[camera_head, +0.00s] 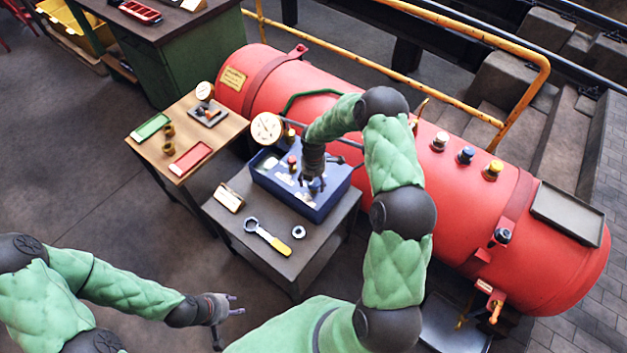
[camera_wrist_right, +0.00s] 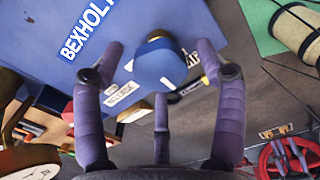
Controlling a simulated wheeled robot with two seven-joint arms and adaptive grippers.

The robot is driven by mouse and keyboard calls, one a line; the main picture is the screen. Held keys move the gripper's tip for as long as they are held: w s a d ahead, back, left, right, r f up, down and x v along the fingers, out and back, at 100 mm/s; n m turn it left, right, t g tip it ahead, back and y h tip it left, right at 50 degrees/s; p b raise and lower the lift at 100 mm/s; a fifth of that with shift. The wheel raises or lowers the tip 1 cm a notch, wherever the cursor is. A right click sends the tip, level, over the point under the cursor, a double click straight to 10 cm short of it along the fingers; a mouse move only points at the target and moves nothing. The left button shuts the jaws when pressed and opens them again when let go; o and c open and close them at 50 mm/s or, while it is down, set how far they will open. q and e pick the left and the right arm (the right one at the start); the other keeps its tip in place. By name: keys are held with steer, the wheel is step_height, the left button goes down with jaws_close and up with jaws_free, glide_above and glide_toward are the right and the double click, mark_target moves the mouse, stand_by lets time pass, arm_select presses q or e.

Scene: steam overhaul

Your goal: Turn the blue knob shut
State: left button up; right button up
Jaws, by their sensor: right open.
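The blue knob (camera_wrist_right: 160,68) is a round cap that stands on the blue box lettered BEXHOL, seen in the right wrist view. In the head view it is mostly hidden under my right gripper (camera_head: 314,176). My right gripper (camera_wrist_right: 160,75) is open, with its purple fingers spread around the knob and visible gaps at the sides. The blue box (camera_head: 330,207) sits on a dark stand. My left gripper (camera_head: 232,312) is at the lower left of the head view, open and empty, away from the stand.
A wrench with a yellow handle (camera_head: 268,237) and a nut (camera_head: 298,232) lie on the stand. A red knob (camera_head: 292,160) and a gauge (camera_head: 267,128) are near the box's left side. A red tank (camera_head: 400,140) with several coloured knobs lies behind. A wooden table (camera_head: 160,148) stands left.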

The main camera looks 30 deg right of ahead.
steer(key=c, duration=1.1)
steer(key=shift+c, duration=0.2)
steer(key=shift+m, duration=0.3)
steer(key=m+b, duration=0.1)
steer(key=m, duration=0.2)
steer(key=m+b, duration=0.1)
steer(key=m, duration=0.4)
steer(key=shift+f+b, duration=0.1)
steer(key=shift+b, duration=0.2)
steer(key=m+b, duration=0.1)
steer(key=m, duration=0.4)
steer(key=shift+b, duration=0.3)
steer(key=shift+m+b, duration=0.55)
steer(key=shift+m, duration=1.55)
